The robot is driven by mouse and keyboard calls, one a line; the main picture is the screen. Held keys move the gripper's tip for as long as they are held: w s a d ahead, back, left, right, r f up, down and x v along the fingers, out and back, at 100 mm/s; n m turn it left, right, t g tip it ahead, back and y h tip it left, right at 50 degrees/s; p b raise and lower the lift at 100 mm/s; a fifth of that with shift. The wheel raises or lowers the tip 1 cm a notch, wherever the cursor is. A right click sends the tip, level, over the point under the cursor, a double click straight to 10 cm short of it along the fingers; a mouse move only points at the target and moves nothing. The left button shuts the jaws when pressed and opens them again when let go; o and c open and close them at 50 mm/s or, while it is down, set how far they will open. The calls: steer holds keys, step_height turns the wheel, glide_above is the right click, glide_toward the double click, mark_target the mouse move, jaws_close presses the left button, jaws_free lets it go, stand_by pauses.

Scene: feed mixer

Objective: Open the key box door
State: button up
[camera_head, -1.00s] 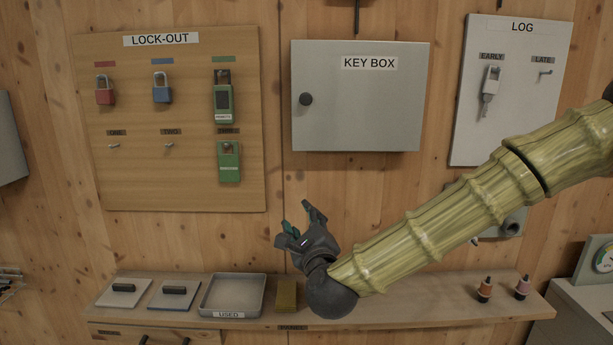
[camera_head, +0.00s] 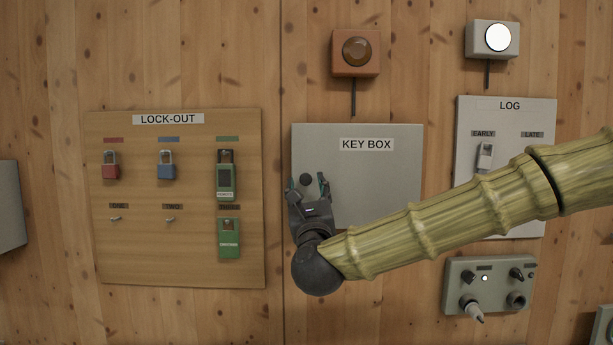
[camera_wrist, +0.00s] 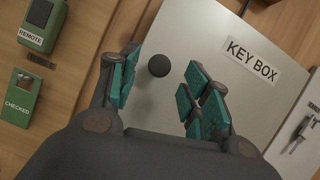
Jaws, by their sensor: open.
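The key box (camera_head: 375,165) is a pale grey box on the wooden wall, with its door shut flat. Its round dark knob (camera_head: 306,179) is at the left side of the door. My gripper (camera_head: 307,185) is open and empty in front of the door's left part. In the wrist view the knob (camera_wrist: 158,65) shows beyond the gap between the teal-padded fingertips (camera_wrist: 160,85), nearer the left finger. It appears apart from both fingers. The key box door (camera_wrist: 205,45) is tilted in that view. My arm covers the box's lower edge in the head view.
The lock-out board (camera_head: 180,260) with padlocks and green tags hangs to the left. The log board (camera_head: 505,160) is to the right, with a grey control panel (camera_head: 488,285) below it. An orange lamp box (camera_head: 355,52) is above the key box.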

mark_target(306, 181)
steer(key=shift+p+x, duration=0.5)
steer(key=shift+x, duration=1.15)
steer(key=shift+c, duration=0.2)
jaws_close()
